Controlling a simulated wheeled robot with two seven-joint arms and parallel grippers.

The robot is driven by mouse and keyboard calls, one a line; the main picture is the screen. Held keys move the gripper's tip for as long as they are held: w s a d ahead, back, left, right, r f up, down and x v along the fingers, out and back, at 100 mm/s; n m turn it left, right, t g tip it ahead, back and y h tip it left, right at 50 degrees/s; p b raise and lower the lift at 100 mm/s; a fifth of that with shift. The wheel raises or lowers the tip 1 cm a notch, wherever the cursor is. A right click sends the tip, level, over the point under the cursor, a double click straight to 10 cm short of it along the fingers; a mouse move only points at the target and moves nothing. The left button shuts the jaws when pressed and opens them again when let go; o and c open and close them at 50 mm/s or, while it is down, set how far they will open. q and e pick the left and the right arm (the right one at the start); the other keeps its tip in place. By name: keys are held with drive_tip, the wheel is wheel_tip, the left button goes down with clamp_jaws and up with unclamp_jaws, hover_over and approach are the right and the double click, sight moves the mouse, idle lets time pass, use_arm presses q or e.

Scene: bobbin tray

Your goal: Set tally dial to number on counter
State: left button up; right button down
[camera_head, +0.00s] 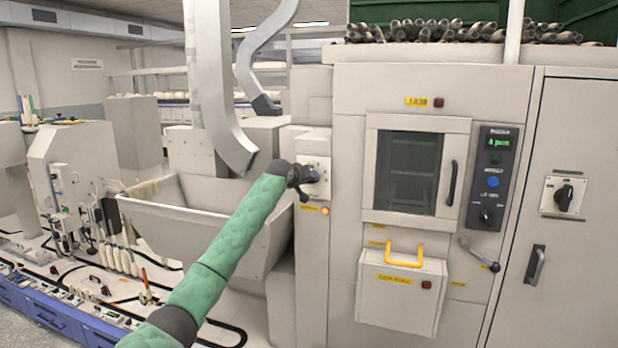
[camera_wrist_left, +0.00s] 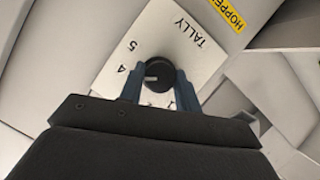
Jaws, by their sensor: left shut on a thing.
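The tally dial (camera_wrist_left: 160,85) is a round black knob with a white pointer mark, on a white plate (camera_wrist_left: 193,58) lettered TALLY with a 5 and a 4 visible. The pointer faces left in the wrist view, roughly toward the 4; the lower numbers are hidden by my gripper. My left gripper (camera_wrist_left: 158,88) is shut on the dial, one finger on each side. In the head view my left gripper (camera_head: 303,178) is at the plate (camera_head: 322,170) on the machine front. The counter (camera_head: 497,143) is a green-lit display that seems to read 4. My right gripper is not in view.
A windowed door (camera_head: 455,184) and a box with a yellow handle (camera_head: 405,260) are right of the dial. A lever (camera_head: 480,252) sticks out below the black panel (camera_head: 492,190). A grey hopper trough (camera_head: 190,225) lies left, beside my arm. Another black switch (camera_head: 564,196) is far right.

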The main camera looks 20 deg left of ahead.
use_arm(q)
drive_tip(key=shift+d+f+m+y, duration=0.1)
drive_tip(key=shift+f+m+y, duration=0.15)
drive_tip(key=shift+m, duration=0.25)
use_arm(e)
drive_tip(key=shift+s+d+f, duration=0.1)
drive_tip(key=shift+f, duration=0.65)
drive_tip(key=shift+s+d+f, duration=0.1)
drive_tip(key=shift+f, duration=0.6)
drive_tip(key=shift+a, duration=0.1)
use_arm(q)
drive_tip(key=o, duration=1)
drive_tip(key=shift+r, duration=0.1)
drive_tip(key=b+v, duration=0.2)
drive_tip(key=v, duration=0.5)
drive_tip(key=shift+s+r, duration=0.15)
drive_tip(key=shift+s, duration=0.2)
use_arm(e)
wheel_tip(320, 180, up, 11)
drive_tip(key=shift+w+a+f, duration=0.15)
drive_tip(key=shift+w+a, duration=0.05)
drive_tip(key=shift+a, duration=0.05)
